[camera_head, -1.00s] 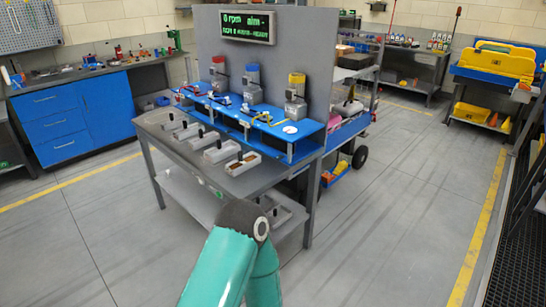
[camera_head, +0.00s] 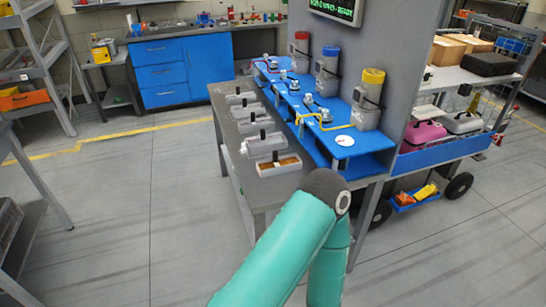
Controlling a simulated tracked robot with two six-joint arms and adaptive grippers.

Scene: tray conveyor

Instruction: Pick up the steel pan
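I cannot clearly pick out a steel pan. Several small grey trays with dark upright pegs stand in a row on the grey bench (camera_head: 240,175). The nearest tray (camera_head: 291,170) holds something brown, and another tray (camera_head: 246,149) sits just behind it. A teal arm link of mine rises from the bottom centre, in front of the bench's near end. Neither of my grippers shows in the head view.
A blue raised shelf (camera_head: 345,150) on the bench carries canisters with red, blue and yellow tops. A wheeled cart (camera_head: 450,150) stands to the right, a blue cabinet (camera_head: 160,72) at the back. Grey racks stand at left. Floor between them is clear.

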